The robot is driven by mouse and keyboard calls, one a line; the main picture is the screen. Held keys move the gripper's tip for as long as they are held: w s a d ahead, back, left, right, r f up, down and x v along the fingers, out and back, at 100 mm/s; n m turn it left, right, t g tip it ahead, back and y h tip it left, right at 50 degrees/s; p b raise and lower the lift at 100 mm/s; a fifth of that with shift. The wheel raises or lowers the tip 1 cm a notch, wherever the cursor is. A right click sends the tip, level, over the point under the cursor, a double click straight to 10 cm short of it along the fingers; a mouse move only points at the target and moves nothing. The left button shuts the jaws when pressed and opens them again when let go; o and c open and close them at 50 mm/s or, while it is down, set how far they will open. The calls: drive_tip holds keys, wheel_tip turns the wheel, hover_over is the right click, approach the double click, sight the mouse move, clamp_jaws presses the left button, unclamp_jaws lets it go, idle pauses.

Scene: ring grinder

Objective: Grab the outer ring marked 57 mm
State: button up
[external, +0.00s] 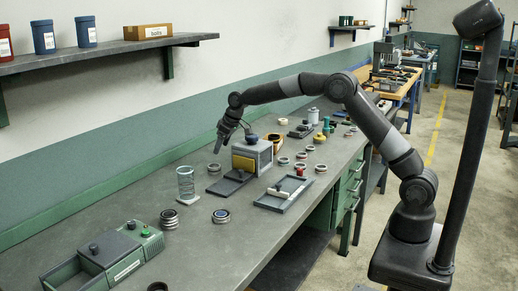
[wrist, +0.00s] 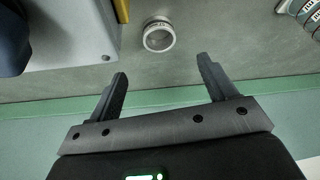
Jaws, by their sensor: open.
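My gripper (wrist: 162,72) is open and empty; it also shows in the external view (external: 219,143), over the bench's wall side, left of the grey box machine. In the wrist view a pale metal ring (wrist: 159,36) lies on the bench just beyond the gap between my fingertips, apart from them. It carries small marking on its side that I cannot read. It appears to be the small ring beside the machine in the external view (external: 214,167).
The grey box machine (external: 262,152) with a yellow panel stands close to my gripper. A clear cylinder (external: 185,183) stands left of it. A shallow tray (external: 284,194) lies to its right.

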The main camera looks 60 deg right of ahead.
drive_tip(key=x, duration=1)
drive_tip(key=c, duration=1.2)
